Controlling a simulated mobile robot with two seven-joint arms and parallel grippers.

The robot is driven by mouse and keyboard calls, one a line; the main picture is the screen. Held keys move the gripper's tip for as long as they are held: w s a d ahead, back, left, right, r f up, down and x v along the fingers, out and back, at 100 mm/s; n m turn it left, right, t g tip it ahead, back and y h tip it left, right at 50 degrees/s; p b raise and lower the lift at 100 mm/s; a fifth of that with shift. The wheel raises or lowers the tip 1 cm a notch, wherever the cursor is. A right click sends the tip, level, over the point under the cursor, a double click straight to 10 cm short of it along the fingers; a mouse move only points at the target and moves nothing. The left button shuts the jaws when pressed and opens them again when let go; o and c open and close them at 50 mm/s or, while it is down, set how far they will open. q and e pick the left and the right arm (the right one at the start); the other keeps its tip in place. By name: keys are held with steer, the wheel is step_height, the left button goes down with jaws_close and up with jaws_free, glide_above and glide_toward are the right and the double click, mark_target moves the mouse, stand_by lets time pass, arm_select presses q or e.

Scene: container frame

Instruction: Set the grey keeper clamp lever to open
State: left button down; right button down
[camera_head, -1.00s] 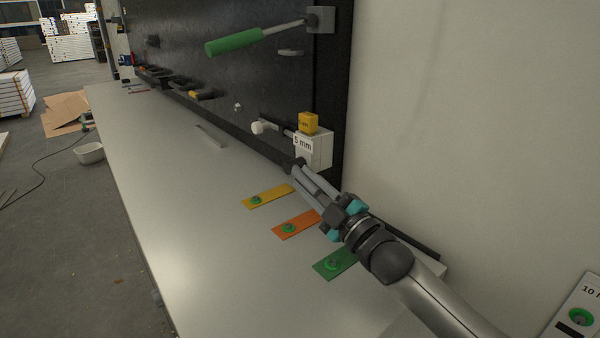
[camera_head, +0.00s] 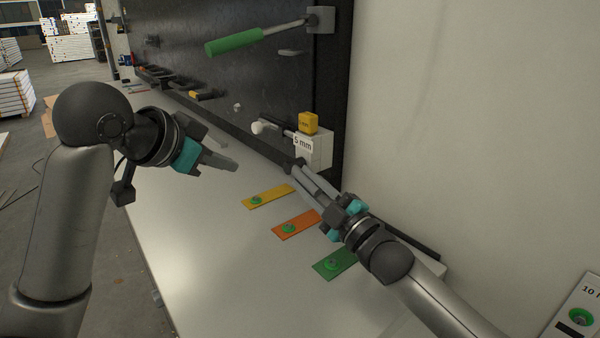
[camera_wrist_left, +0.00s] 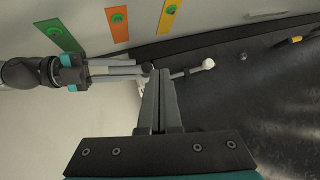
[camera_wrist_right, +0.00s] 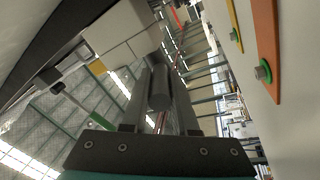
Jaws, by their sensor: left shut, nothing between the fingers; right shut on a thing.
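My right gripper (camera_head: 298,166) is shut on a dark grey cylindrical handle (camera_wrist_right: 159,90), which shows between its fingers in the right wrist view. I cannot tell for certain that this handle is the keeper clamp lever. It is at the lower front of the white box (camera_head: 316,150) labelled 5 mm, and the fingers hide much of it in the head view. A rod with a white knob (camera_head: 258,127) sticks out left of the box. My left gripper (camera_head: 236,166) is shut and empty, apart from the box, to its left above the bench.
A yellow block (camera_head: 308,123) sits on the box. Yellow (camera_head: 268,196), orange (camera_head: 291,226) and green (camera_head: 335,263) plates lie on the bench (camera_head: 210,260). A green-handled lever (camera_head: 235,42) is on the dark panel above. The bench's front left is clear.

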arm_select(q)
steer(key=s+d+r+m+g+h, duration=0.2)
steer(key=s+d+r+m+h, duration=0.1)
steer(key=d+r, duration=0.3)
steer(key=f+x, duration=0.1)
steer(key=x, duration=0.6)
steer(key=s+a+f+x, duration=0.1)
steer(key=x, duration=0.5)
steer(key=shift+w+f, duration=0.25)
steer(key=shift+f, duration=0.3)
steer(key=shift+a+f+t, duration=0.1)
steer(key=shift+a+t, duration=0.05)
steer(key=shift+t, duration=0.15)
